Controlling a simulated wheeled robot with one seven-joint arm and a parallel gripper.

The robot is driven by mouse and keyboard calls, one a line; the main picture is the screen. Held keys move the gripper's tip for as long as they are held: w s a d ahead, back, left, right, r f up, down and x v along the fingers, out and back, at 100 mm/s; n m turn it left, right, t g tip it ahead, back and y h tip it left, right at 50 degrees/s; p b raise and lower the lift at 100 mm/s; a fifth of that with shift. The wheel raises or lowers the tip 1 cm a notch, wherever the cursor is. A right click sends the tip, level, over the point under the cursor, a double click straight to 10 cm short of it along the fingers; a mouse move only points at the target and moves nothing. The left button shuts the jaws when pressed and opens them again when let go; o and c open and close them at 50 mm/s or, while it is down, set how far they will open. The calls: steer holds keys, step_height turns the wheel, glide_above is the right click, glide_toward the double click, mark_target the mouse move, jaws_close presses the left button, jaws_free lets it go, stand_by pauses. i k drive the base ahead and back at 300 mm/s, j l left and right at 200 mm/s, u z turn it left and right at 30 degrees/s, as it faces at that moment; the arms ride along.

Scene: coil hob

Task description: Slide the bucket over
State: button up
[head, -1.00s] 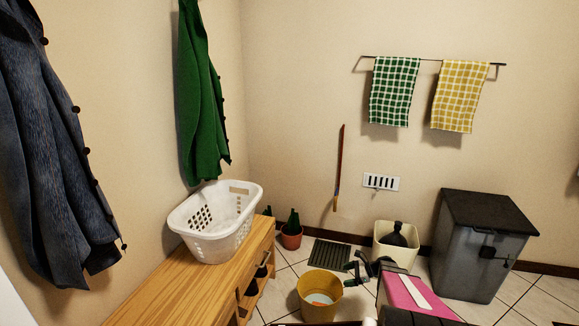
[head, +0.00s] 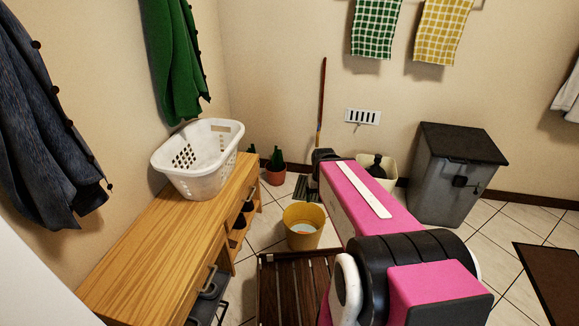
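The yellow bucket (head: 303,238) stands upright on the tiled floor, right of the wooden bench, with something pale inside it. My pink and black arm reaches in from the lower right. My gripper (head: 318,168) is a small dark shape at the arm's far end, above and beyond the bucket in the picture. It appears apart from the bucket. Its fingers are largely hidden by the arm and blend with the dark mat behind, so their opening is unclear.
A wooden slatted mat (head: 285,290) lies in front of the bucket. The wooden bench (head: 150,260) with a white basket (head: 200,165) is at left. A potted plant (head: 275,175), dark floor grate (head: 302,190), cream bin (head: 388,175) and grey bin (head: 450,185) stand beyond.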

mark_target(310, 217)
steer(key=k, duration=0.95)
